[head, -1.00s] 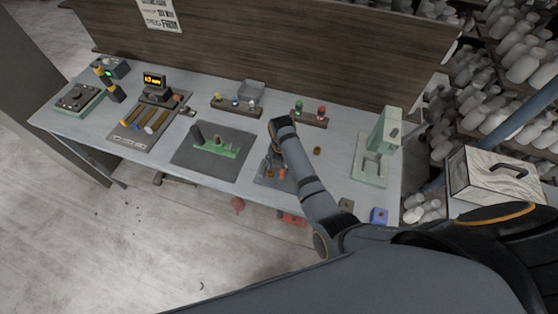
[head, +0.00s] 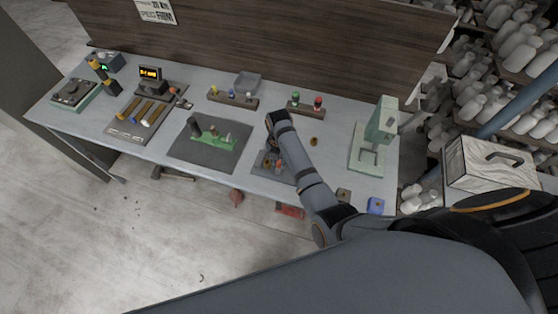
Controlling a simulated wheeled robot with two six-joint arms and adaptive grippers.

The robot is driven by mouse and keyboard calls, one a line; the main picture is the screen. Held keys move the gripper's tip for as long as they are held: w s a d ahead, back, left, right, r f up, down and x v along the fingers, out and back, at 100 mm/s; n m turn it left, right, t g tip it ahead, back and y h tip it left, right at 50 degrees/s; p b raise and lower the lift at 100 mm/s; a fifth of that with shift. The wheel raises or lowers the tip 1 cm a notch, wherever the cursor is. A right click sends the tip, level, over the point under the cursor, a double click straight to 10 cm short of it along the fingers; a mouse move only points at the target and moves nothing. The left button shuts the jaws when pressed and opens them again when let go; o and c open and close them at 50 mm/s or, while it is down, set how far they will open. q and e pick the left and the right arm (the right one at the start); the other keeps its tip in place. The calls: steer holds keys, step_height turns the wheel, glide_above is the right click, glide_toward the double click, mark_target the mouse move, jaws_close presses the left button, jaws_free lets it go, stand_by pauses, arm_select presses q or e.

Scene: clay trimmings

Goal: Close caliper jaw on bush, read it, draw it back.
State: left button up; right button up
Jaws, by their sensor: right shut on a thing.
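My right gripper (head: 271,148) points down over a small dark pad (head: 262,171) right of the middle of the bench. It is shut, and the piece between its fingers, seemingly the caliper jaw, is mostly hidden by the wrist. Copper-coloured pieces, probably the bush (head: 279,166) among them, show right beside the fingertips. I cannot tell whether the jaw touches the bush. An amber readout (head: 150,73) stands at the back left, its digits lit but too small to read surely. My left gripper is not in view.
A dark mat (head: 182,152) with a green fixture (head: 220,141) lies left of the gripper. A rack with coloured knobs (head: 306,109) is behind it. A pale green stand (head: 382,127) and a blue block (head: 376,205) are to the right.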

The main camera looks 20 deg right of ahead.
steer(key=shift+w+a, duration=0.2)
steer(key=shift+a, duration=0.15)
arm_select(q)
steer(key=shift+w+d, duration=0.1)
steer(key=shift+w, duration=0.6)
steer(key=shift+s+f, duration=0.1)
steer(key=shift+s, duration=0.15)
arm_select(e)
steer(key=shift+w+a, duration=0.65)
steer(key=shift+a, duration=0.25)
steer(key=o, duration=1.5)
steer(key=shift+c, duration=0.2)
